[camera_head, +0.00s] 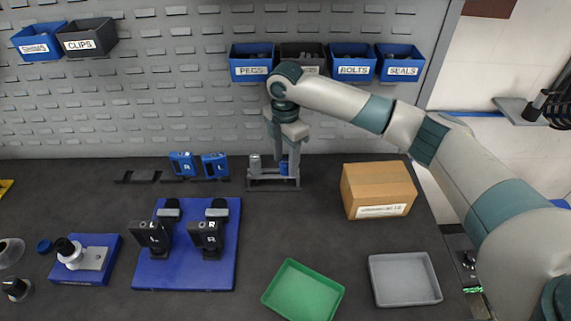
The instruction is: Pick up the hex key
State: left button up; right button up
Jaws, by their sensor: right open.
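I cannot make out a hex key for certain in this view. A small grey stand (262,185) on the bench, near the back wall, holds a grey cylindrical piece (254,164) on its left and a blue piece (284,169) on its right. My right gripper (284,160) points down at the stand's right side, close to the blue piece. It is open. Its fingers partly hide what stands there, and I cannot tell whether they touch anything. My left gripper is not in view.
A cardboard box (379,188), a grey tray (404,256) and a green tray (287,287) are to the right and front. A blue fixture plate (180,270) with black clamps is at left. Labelled bins (251,70) hang on the back panel. Bench between stand and green tray is clear.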

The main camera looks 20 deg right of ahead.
jog(key=shift+f, duration=1)
jog(key=c, duration=1.1)
